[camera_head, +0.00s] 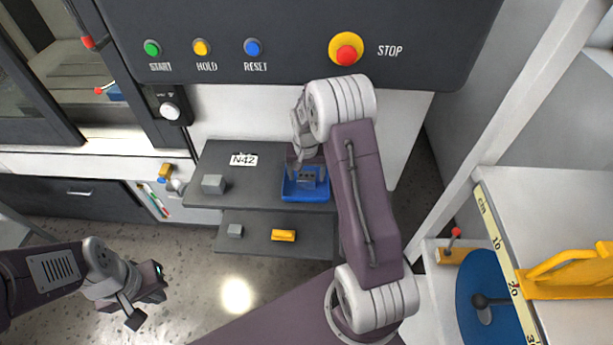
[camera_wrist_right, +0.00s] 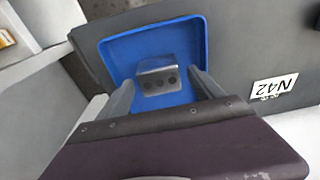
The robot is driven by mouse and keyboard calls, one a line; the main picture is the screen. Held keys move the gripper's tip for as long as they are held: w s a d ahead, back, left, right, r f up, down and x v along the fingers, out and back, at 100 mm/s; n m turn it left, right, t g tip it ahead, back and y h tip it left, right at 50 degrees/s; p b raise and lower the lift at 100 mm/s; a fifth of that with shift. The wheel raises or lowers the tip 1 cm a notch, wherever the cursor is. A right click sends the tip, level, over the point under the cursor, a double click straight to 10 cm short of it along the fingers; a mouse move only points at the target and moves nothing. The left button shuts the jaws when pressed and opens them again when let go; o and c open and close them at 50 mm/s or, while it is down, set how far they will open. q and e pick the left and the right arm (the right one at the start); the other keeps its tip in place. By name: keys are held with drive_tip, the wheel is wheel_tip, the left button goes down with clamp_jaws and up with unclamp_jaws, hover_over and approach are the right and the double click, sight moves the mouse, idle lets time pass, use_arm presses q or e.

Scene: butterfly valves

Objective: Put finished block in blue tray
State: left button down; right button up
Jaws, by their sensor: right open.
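The blue tray (camera_head: 300,194) sits on the upper dark shelf; in the right wrist view its bare floor and rim (camera_wrist_right: 196,40) surround a grey metal block (camera_wrist_right: 158,82) with several dark holes. The block is inside the tray and shows partly in the head view (camera_head: 308,174). My right gripper (camera_wrist_right: 160,90) is open, with one finger on each side of the block; whether the fingers touch it I cannot tell. My left gripper (camera_head: 152,295) hangs over the floor at the lower left, open and empty.
Another grey block (camera_head: 213,184) stands on the upper shelf (camera_head: 250,196), left of the tray, near an N42 label (camera_head: 243,160). The button panel (camera_head: 290,30) is above.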

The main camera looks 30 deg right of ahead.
sight(306, 179)
wheel_tip(306, 179, up, 11)
drive_tip(key=s, duration=0.1)
drive_tip(key=s+a+f+n, duration=0.2)
drive_tip(key=s+a, duration=0.3)
drive_tip(key=s, duration=0.4)
drive_tip(key=s+a+f+n+y, duration=0.1)
drive_tip(key=s+a+f+n, duration=0.1)
drive_tip(key=s+a+n, duration=0.2)
drive_tip(key=s+a, duration=0.2)
drive_tip(key=s, duration=0.2)
drive_tip(key=shift+s+a, duration=0.15)
drive_tip(key=shift+s, duration=0.25)
drive_tip(key=shift+s, duration=0.15)
drive_tip(key=shift+f, duration=0.1)
